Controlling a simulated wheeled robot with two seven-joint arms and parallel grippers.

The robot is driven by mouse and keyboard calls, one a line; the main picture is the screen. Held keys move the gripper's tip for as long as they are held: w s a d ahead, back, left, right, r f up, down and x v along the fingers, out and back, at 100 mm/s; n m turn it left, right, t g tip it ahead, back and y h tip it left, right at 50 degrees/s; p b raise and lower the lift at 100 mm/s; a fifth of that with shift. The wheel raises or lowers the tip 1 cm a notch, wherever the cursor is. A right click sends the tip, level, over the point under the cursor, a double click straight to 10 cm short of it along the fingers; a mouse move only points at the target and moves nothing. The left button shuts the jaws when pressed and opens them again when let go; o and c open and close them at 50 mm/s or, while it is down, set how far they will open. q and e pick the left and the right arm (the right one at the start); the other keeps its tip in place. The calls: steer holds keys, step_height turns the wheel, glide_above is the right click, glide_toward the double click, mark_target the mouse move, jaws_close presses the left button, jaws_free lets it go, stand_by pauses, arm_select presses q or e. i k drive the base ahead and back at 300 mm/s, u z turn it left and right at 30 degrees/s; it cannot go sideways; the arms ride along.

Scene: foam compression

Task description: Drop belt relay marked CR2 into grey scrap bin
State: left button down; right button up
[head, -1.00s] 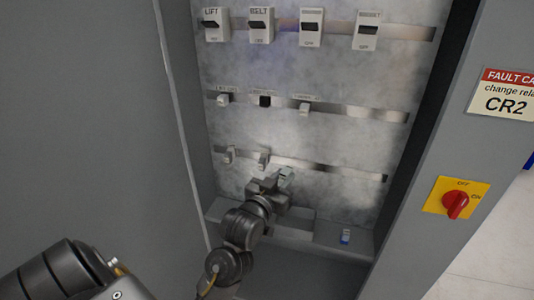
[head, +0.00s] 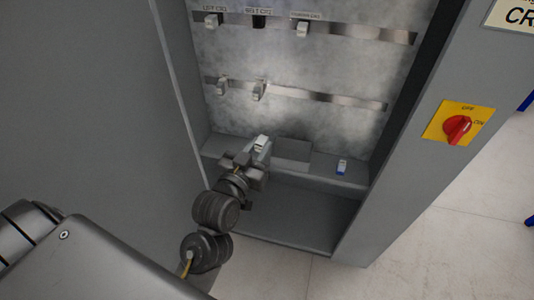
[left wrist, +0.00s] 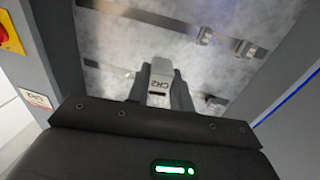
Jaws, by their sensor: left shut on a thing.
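My left gripper (head: 257,150) is shut on a light grey relay (head: 262,142) in the lower part of the cabinet, in front of the ledge. In the left wrist view the relay (left wrist: 160,80) sits between the fingers and its label reads CR2. A grey box-like bin (head: 293,152) stands on the ledge, just right of the held relay; its inside is hard to make out. The dark BELT CR2 socket (head: 259,22) on the upper rail holds no relay. My right gripper is not in view.
A white and blue relay (head: 342,166) stands on the ledge right of the bin. Other relays sit on the rails (head: 302,29) and below (head: 259,91). A red rotary switch (head: 457,130) is on the right cabinet frame. The cabinet floor (head: 300,220) is clear.

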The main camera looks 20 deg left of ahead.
mark_target(288, 157)
steer(key=u, duration=1.25)
steer(key=k, duration=0.8)
steer(key=z, duration=1.65)
steer(key=i, duration=0.5)
steer(key=u, duration=0.1)
